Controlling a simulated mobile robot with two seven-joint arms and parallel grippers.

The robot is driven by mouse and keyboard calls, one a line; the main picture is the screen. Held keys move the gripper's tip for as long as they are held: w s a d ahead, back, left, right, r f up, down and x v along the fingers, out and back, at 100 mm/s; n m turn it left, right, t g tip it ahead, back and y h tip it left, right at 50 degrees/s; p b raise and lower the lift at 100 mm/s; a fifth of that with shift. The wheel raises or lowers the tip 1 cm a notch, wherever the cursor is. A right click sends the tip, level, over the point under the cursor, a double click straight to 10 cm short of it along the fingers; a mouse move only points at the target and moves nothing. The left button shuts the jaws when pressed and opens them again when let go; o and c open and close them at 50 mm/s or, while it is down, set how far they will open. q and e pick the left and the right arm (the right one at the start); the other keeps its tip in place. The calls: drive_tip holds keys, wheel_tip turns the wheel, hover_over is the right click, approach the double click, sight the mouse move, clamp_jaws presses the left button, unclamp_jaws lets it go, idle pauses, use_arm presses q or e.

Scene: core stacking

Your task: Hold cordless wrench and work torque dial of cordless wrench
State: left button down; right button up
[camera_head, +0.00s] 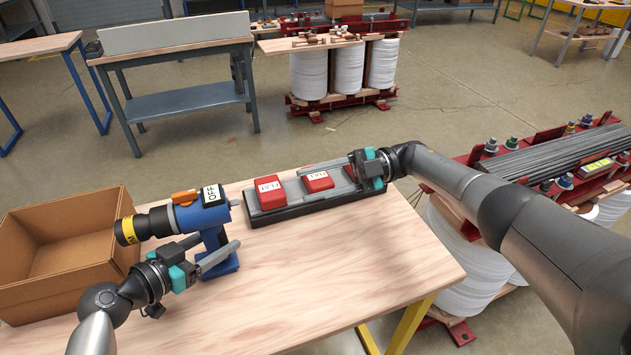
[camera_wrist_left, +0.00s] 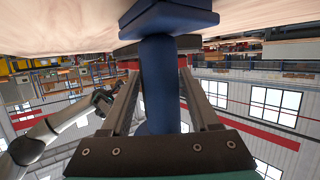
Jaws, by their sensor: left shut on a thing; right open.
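The cordless wrench (camera_head: 187,217) has a blue body and handle, a black barrel with a yellow band (camera_head: 127,231) at its left end, an orange part and a white OFF label (camera_head: 211,195) on top. It is upright, barrel pointing left; whether its base touches the table is unclear. My left gripper (camera_head: 213,250) is shut on its handle, which shows between the fingers in the left wrist view (camera_wrist_left: 158,85). I cannot tell which part is the torque dial. My right gripper (camera_head: 353,168) is open by the right end of the battery rack, away from the wrench.
A dark rack (camera_head: 335,202) with two red labelled blocks (camera_head: 271,192) (camera_head: 318,181) stands at the table's back. An open cardboard box (camera_head: 60,285) is at the left, close to the barrel. The wooden table (camera_head: 330,270) is clear at front and right.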

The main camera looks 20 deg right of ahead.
use_arm(q)
drive_tip(key=shift+c, duration=0.2)
unclamp_jaws()
